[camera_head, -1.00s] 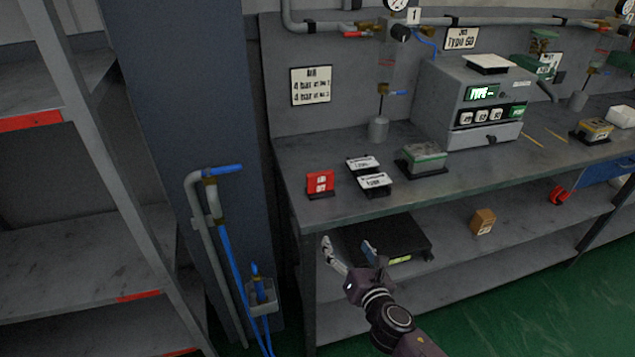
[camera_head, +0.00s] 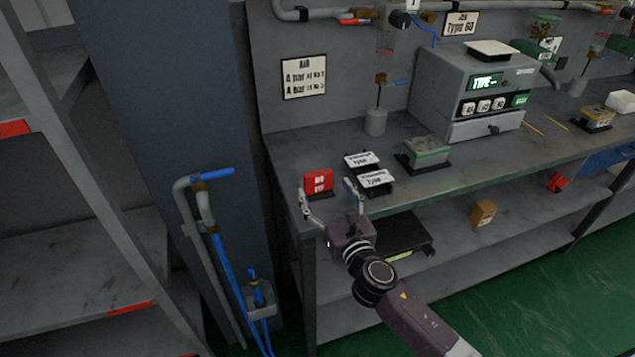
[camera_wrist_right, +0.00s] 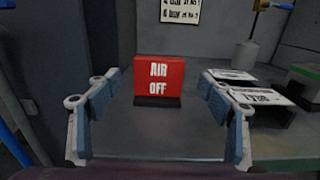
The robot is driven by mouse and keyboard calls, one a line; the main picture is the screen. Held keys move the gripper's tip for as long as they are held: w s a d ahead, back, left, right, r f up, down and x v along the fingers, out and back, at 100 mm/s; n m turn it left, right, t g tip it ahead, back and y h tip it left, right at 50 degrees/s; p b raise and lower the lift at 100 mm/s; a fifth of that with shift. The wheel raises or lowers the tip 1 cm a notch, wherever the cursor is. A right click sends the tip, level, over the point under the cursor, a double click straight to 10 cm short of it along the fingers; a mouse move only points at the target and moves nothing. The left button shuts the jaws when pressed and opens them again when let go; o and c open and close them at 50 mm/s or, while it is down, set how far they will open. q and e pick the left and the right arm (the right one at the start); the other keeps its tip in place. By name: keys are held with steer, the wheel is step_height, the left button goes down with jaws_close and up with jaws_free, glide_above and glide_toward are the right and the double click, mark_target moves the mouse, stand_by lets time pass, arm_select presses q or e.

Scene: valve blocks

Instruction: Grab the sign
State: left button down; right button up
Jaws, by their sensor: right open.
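The sign is a small red block reading "AIR OFF" (camera_head: 318,182) on a dark base, standing upright at the front left corner of the bench. It also shows in the right wrist view (camera_wrist_right: 160,78), near the middle and ahead of the fingers. My right gripper (camera_head: 328,203) is open at the bench's front edge, just in front of the sign. In the right wrist view its two fingers (camera_wrist_right: 159,110) are spread wide, one on each side of the sign, with nothing between them touching it. My left gripper is not in view.
Two white label plates (camera_head: 371,179) lie on the bench right of the sign, close to the right finger. A green-topped block (camera_head: 427,150) and a grey machine (camera_head: 470,95) stand farther right. A lower shelf (camera_head: 460,255) runs under the bench. A blue-handled pipe (camera_head: 212,175) stands at left.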

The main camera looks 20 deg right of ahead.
mark_target(320, 180)
steer(key=w, duration=0.4)
steer(key=shift+w+a+r+p, duration=0.1)
steer(key=shift+w+a+p, duration=0.1)
steer(key=shift+w+p, duration=0.15)
steer(key=shift+w, duration=0.2)
steer(key=shift+c, duration=0.4)
steer(key=c, duration=1)
steer(key=shift+c, duration=1.1)
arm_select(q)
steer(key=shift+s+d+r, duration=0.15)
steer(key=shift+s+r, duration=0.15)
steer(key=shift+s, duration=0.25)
arm_select(e)
steer(key=shift+r, duration=0.15)
